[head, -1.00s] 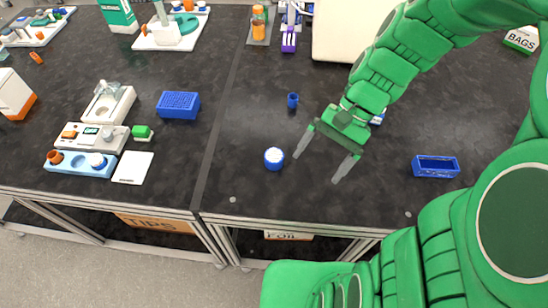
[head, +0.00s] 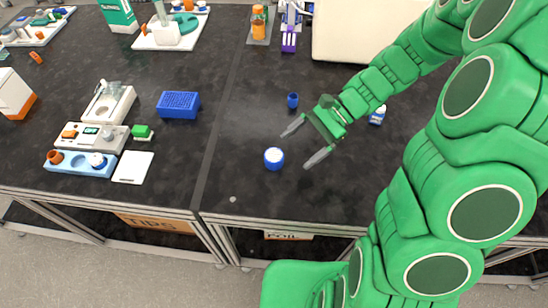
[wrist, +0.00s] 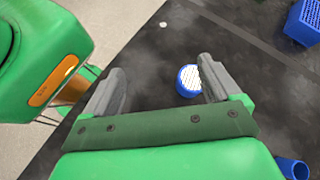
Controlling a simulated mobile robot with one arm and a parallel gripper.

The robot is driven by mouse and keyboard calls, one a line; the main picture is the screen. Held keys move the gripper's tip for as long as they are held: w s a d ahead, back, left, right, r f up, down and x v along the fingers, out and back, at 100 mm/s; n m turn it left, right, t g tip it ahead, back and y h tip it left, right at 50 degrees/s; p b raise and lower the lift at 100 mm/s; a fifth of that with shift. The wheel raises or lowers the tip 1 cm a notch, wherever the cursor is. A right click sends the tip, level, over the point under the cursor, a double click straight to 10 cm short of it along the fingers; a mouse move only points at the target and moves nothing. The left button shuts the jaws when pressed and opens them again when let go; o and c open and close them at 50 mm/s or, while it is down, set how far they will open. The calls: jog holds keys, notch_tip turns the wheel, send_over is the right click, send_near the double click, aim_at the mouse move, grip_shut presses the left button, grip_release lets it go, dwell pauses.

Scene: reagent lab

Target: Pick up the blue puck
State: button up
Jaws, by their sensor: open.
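The blue puck (head: 274,158), a short blue cylinder with a white patterned top, stands on the dark bench near its front edge. My gripper (head: 300,147) is open and empty, just right of the puck in the head view, with its fingers pointing left toward it. In the wrist view the puck (wrist: 188,80) shows beyond the fingers, close to the right fingertip and nearer to it than to the left one. I cannot tell whether that finger touches it.
A small blue cup (head: 293,100) stands behind the puck. A blue rack (head: 178,105) is to the left, and a blue and white box (head: 377,115) lies right of my gripper. A white board (head: 133,167) is farther left. The bench around the puck is clear.

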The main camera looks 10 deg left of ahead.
aim_at(274, 157)
jog(key=w+f+m+y, duration=0.1)
jog(key=w+f, duration=0.1)
jog(key=w+f+m+y, duration=0.1)
jog(key=f+m, duration=0.1)
jog(key=f, duration=0.1)
jog(key=w+f+m+t+y, duration=0.1)
jog(key=w+f, duration=0.1)
jog(key=f, duration=0.1)
jog(key=shift+w+a+f+m, duration=0.1)
jog(key=shift+w+a+m, duration=0.25)
jog(key=shift+m, duration=0.05)
jog(key=shift+x, duration=3.85)
jog(key=shift+s, duration=0.1)
jog(key=shift+c, duration=0.3)
jog(key=c, duration=1)
jog(key=shift+r, duration=0.25)
